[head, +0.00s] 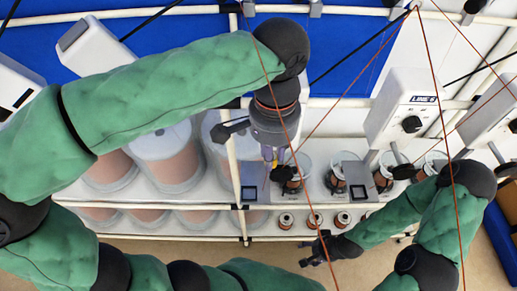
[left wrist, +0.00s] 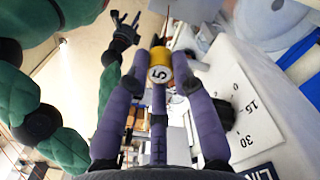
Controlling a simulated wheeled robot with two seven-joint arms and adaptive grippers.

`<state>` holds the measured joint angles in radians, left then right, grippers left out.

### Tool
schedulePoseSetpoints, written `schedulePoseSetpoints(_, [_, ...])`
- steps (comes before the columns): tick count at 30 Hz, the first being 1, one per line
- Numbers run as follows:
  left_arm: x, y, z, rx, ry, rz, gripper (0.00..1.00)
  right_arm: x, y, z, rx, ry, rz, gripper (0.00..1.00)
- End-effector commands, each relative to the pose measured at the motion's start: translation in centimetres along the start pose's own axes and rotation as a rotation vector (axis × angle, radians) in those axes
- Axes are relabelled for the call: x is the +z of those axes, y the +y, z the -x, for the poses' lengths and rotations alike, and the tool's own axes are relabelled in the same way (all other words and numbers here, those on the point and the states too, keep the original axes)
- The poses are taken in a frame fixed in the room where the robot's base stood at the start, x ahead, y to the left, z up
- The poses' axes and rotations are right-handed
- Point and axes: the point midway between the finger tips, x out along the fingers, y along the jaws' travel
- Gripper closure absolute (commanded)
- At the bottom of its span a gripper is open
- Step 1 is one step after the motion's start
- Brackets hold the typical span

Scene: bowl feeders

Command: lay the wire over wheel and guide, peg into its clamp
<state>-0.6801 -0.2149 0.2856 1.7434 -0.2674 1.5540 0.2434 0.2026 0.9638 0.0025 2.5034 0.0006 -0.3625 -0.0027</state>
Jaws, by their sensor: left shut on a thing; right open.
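My left gripper (head: 275,160) points down above the white feeder bench. In the left wrist view its purple fingers (left wrist: 160,72) are shut on a yellow peg (left wrist: 159,60) marked 5. A thin orange-red wire (head: 415,25) hangs from the top; one strand runs down towards the left gripper, and which strand belongs to the peg is hard to tell. A dark wheel-like part (head: 283,174) sits just right of and below the left gripper. The guide and clamp cannot be told apart. My right gripper (head: 314,251) is open and empty below the bench front; it also shows in the left wrist view (left wrist: 125,28).
Several copper spools (head: 336,181) stand along the bench, with small spools (head: 314,220) on the lower shelf. Large wrapped drums (head: 166,158) stand at left. A white box labelled LINE 5 (head: 408,105) is at right. Other wires cross the space.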

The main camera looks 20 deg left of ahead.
Motion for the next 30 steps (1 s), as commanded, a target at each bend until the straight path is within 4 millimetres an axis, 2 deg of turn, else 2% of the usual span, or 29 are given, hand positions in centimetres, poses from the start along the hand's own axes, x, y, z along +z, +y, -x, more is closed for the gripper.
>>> schedulePoseSetpoints(24, [-6.0, 6.0, 0.1, -0.001, 0.000, -0.001, 1.00, 0.1, -0.6, 1.8, 0.000, 0.000, 0.000, 0.38])
schedulePoseSetpoints(30, [-5.1, 7.8, 0.0, 0.000, 0.002, -0.002, 1.00, 0.1, -0.6, 1.7, 0.000, 0.000, 0.000, 0.38])
